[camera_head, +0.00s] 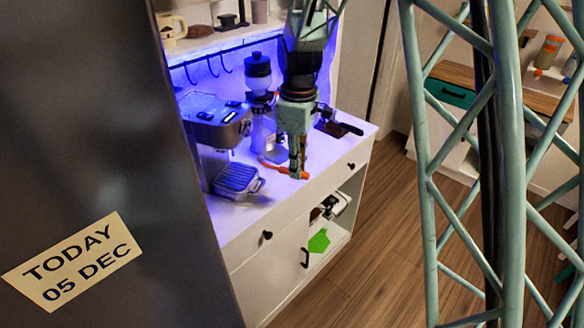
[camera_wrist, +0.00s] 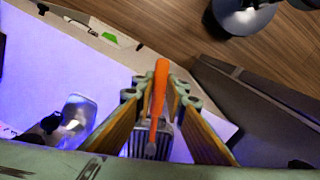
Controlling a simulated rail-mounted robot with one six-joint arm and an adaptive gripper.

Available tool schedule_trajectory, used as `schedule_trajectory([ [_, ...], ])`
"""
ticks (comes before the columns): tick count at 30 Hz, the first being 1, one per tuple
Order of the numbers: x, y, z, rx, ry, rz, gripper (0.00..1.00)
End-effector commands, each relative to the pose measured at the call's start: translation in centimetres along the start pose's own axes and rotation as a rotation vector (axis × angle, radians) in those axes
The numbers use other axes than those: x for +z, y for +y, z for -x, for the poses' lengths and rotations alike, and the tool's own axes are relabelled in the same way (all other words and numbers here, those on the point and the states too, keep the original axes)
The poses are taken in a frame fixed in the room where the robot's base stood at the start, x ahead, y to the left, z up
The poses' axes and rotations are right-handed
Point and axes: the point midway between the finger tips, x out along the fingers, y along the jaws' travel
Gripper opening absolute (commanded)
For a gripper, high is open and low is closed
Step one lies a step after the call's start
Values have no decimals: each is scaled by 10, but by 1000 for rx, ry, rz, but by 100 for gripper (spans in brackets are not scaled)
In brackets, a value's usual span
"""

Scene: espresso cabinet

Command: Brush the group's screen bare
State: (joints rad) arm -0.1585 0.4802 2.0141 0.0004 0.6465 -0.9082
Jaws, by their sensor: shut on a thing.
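An orange brush (camera_head: 272,166) is held in my gripper (camera_head: 297,172) above the white counter, with its thin end pointing left toward the espresso machine (camera_head: 213,122). In the wrist view the orange handle (camera_wrist: 159,88) lies between the two fingertips (camera_wrist: 155,92), which are shut on it. The ridged drip tray (camera_head: 238,178) sits low at the machine's front, left of my gripper; part of a ridged metal surface (camera_wrist: 150,147) also shows behind the brush in the wrist view. The group's screen is hidden under the machine's head in both views.
A grinder (camera_head: 258,72) stands behind my gripper. A black-handled tool (camera_head: 346,127) is at the counter's right. A dark panel with a date label (camera_head: 73,262) blocks the left foreground. The counter's front strip (camera_head: 262,209) is clear. Below is an open shelf with a green item (camera_head: 318,241).

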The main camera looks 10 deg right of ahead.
Motion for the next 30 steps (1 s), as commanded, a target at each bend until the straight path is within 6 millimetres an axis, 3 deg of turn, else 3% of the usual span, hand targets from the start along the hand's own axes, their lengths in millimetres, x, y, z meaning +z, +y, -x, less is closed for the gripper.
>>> schedule_trajectory([
  [10, 18, 0, 0, 0, 0, 0, 2],
  [30, 20, 0, 0, 0, 0, 0, 2],
])
